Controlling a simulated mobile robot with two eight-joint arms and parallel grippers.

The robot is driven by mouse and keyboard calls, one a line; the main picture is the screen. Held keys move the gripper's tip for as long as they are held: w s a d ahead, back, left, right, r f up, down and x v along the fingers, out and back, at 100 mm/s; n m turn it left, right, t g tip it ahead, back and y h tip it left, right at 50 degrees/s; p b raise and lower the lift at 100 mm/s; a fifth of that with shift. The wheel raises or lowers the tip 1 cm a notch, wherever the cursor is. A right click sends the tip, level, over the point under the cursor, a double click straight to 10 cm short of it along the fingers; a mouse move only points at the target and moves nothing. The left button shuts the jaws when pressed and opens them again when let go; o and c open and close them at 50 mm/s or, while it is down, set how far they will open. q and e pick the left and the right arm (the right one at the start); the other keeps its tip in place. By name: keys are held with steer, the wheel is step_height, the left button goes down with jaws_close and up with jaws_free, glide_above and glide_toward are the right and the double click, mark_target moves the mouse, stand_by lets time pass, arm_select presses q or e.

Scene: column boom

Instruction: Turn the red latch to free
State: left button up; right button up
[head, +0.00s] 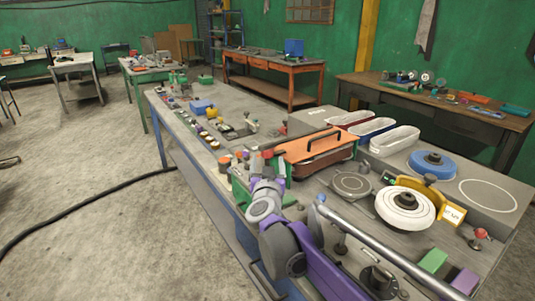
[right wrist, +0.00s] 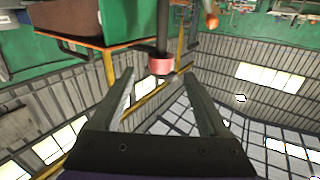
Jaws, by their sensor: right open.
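My right gripper (head: 264,168) is over the long workbench, beside the orange-lidded box, at the end of my purple and grey arm. In the right wrist view the gripper (right wrist: 158,80) has its two fingers spread apart with nothing between them. A small red cylindrical piece (right wrist: 161,64) on a dark rod shows just past the fingertips, roughly between them; it looks like the red latch. In the head view a small red part (head: 267,153) shows at the gripper's far end, partly hidden by it. I cannot tell how the latch is turned. My left gripper is out of view.
The orange-lidded box (head: 310,145) with a dark handle stands right of the gripper. Oval trays (head: 395,139), a white wheel (head: 404,206) and a red knob (head: 480,233) are further right. Small jars and parts crowd the bench (head: 180,133) to the left.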

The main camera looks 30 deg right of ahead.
mark_target(267, 155)
steer(key=x, duration=0.6)
steer(key=shift+w+d, duration=0.1)
steer(key=shift+w, duration=0.2)
jaws_close()
